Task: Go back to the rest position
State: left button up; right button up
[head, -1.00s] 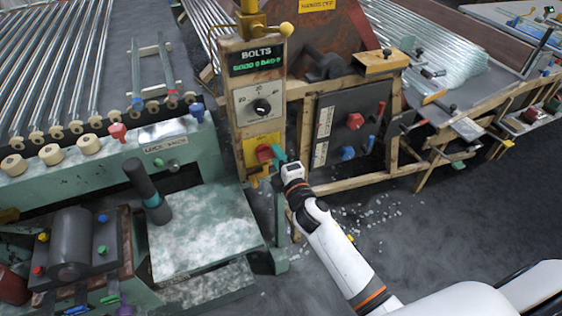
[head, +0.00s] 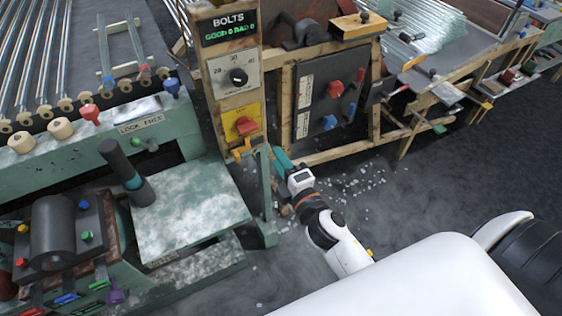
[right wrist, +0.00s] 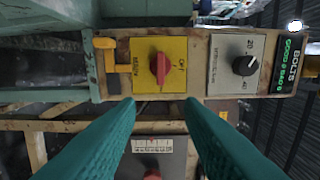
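My right gripper (head: 281,160) is in front of the control post, a little to the right of its yellow switch plate (head: 243,122). In the right wrist view its two teal fingers (right wrist: 160,105) are spread apart with nothing between them. The red rotary switch (right wrist: 160,65) on the yellow plate shows beyond the fingertips, clear of them. It also shows in the head view (head: 246,125). My left gripper is in neither view.
The post carries a BOLTS display (head: 228,27) and a black dial (head: 238,76). A green machine with a worn table (head: 190,210) stands left. A dark panel (head: 330,95) in a wooden frame stands right. Floor with glass bits (head: 370,180) lies open at right.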

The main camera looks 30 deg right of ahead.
dwell(0.3)
jog(key=s+f+m+g+p, duration=0.1)
jog(key=s+f+m+g, duration=0.25)
jog(key=f, duration=0.75)
jog(key=s+f+m+g+p, duration=0.1)
jog(key=s+f+m+g, duration=0.2)
jog(key=f, duration=0.7)
jog(key=s+f+m+g+p, duration=0.1)
jog(key=s+f+m+g, duration=0.3)
jog(key=f, duration=0.7)
jog(key=s+d+f+m+g, duration=0.1)
jog(key=s+f, duration=0.3)
jog(key=s, duration=0.5)
jog(key=s+d+f+m+g+p, duration=0.1)
jog(key=s+f+m+g, duration=0.1)
jog(key=s+f, duration=0.3)
jog(key=s+d+f+m+g+p, duration=0.1)
jog(key=s+f+m+g, duration=0.1)
jog(key=s, duration=1.2)
notch_tip(320, 180, down, 3)
jog(key=shift+r+g+h, duration=0.1)
jog(key=shift+g+h, duration=0.2)
jog(key=shift+g, duration=0.45)
jog(key=shift+s+d, duration=0.1)
